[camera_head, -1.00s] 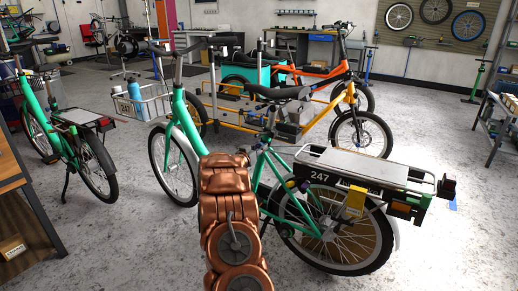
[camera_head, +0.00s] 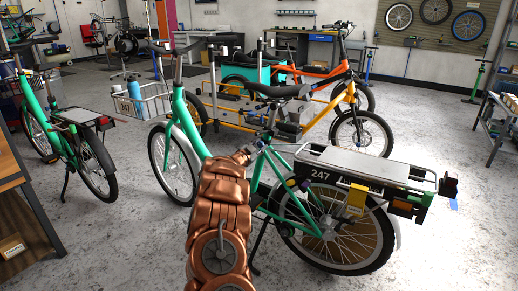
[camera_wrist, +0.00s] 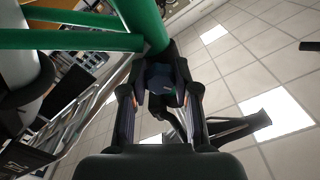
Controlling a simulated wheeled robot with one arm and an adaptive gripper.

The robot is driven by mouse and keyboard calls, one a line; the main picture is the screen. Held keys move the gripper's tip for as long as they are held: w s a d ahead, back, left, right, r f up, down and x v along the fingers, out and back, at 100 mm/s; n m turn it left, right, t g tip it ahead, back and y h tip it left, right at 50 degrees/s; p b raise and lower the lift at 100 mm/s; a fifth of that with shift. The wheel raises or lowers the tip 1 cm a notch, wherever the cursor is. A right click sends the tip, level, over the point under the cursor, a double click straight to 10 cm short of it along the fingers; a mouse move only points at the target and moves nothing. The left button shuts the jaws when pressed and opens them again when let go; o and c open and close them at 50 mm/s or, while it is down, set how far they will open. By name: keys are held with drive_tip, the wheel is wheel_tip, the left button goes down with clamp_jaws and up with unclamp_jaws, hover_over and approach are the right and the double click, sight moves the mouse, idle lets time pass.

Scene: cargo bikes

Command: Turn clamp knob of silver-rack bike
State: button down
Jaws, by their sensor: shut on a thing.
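The silver-rack bike is a green bike (camera_head: 262,172) with a flat silver rear rack (camera_head: 366,165) and a "247" plate, standing in the middle of the head view. In the wrist view my gripper (camera_wrist: 160,92) has one finger on each side of a dark bluish clamp knob (camera_wrist: 161,76), shut on it, just below a green frame tube (camera_wrist: 150,25). In the head view my copper arm reaches the frame below the saddle (camera_head: 279,92). There the fingers and the knob are too small or hidden to make out.
Another green bike (camera_head: 48,130) stands at the left beside a wooden shelf (camera_head: 28,205). An orange-yellow cargo bike (camera_head: 325,112) stands close behind the silver-rack bike. The floor is clear at the right front.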

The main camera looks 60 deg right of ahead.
drive_tip(key=shift+s+d+r+m, duration=0.1)
drive_tip(key=shift+m, duration=0.3)
drive_tip(key=c, duration=0.9)
unclamp_jaws()
drive_tip(key=shift+o, duration=0.2)
drive_tip(key=a, duration=1.2)
drive_tip(key=shift+s, duration=0.15)
